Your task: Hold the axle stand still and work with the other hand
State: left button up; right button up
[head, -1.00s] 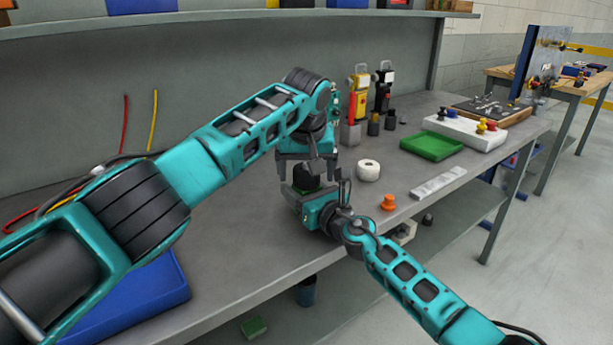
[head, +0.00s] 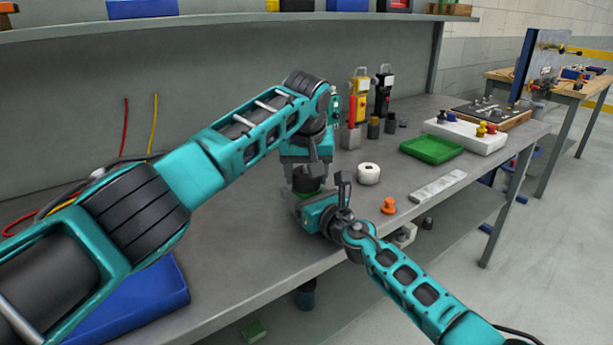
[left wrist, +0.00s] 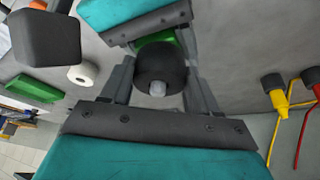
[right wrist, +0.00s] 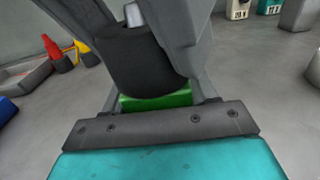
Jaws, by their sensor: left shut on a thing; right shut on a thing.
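The axle stand shows as a green block (right wrist: 155,102) under a black round part (left wrist: 160,68), with a light grey tip at its middle in the left wrist view. My left gripper (left wrist: 160,85) comes from above, its fingers shut on either side of the black part. My right gripper (right wrist: 162,98) comes in low from the front, its fingers shut on either side of the green block. In the head view the left gripper (head: 307,165) and right gripper (head: 325,195) meet there and hide much of the stand.
A white ring (head: 369,173) and an orange part (head: 388,205) lie just right of the grippers. A green tray (head: 432,149), a grey strip (head: 438,186) and a white tray (head: 465,131) are further right. A blue bin (head: 135,300) sits at left front.

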pick_arm(q)
notch_tip(320, 180, up, 10)
dwell(0.4)
pick_arm(e)
jog(key=o, duration=1.4)
jog(key=shift+c, duration=0.2)
